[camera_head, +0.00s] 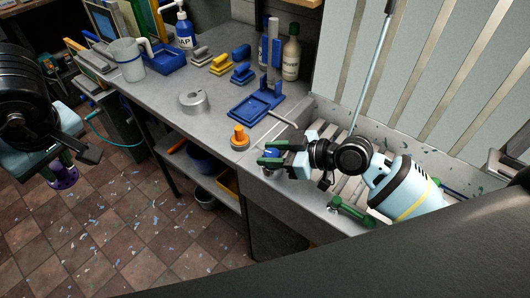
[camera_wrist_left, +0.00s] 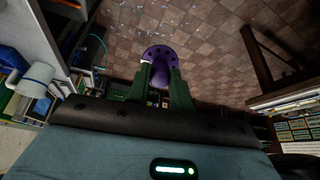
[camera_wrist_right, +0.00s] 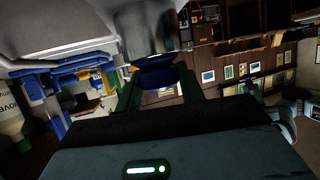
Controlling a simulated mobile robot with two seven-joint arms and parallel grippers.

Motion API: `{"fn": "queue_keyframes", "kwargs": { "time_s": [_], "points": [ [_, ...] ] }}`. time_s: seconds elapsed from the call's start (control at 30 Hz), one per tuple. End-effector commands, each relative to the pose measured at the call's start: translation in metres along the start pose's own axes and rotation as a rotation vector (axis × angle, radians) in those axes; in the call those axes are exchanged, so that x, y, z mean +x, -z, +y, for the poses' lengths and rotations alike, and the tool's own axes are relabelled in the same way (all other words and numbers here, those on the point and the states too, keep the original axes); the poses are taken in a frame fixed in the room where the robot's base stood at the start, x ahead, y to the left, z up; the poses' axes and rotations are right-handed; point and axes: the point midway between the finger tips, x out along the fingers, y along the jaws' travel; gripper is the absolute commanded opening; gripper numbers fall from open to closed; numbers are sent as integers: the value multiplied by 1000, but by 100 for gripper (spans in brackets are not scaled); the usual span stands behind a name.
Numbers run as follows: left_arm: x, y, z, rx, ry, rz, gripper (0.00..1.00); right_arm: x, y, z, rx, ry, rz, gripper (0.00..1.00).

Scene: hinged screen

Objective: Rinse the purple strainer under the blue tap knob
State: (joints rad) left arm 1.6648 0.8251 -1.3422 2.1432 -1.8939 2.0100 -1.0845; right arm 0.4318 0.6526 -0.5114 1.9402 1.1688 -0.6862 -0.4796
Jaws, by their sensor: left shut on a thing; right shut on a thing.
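The purple strainer (camera_head: 63,178) is at the far left of the head view, out over the tiled floor and away from the sink. My left gripper (camera_wrist_left: 160,82) is shut on it; the left wrist view shows its round, holed purple disc (camera_wrist_left: 158,54) just beyond the fingers. My right gripper (camera_head: 268,154) is at the counter's front edge by the sink. It is shut on the blue tap knob (camera_head: 272,153), which also shows between the fingers in the right wrist view (camera_wrist_right: 157,75). The knob is partly hidden by the fingers.
The sink (camera_head: 335,130) with a slatted bottom lies under my right arm. An orange knob (camera_head: 239,137) stands left of the right gripper, and a green handle (camera_head: 350,211) right of it. The counter holds a grey ring-shaped piece (camera_head: 194,102), blue stand (camera_head: 257,105), jug (camera_head: 130,60) and bottles.

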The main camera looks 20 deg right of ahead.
Motion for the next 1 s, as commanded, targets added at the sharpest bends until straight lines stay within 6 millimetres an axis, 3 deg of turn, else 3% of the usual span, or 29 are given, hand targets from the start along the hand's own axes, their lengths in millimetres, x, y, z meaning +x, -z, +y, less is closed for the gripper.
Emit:
{"fn": "queue_keyframes", "kwargs": {
  "time_s": [0.2,0.83,0.87,1.0],
  "points": [
    [-27,10,-4,-18,-34,32,0,-1,3,-1,31,-86,0,15],
    [-25,10,-4,-16,-31,30,0,0,-1,-1,106,-256,-2,15],
    [-25,10,-4,-16,-31,30,0,0,-1,-1,106,-256,-2,39],
    [-26,10,-4,-16,-32,30,0,0,0,-1,106,-255,-2,58]
  ]
}}
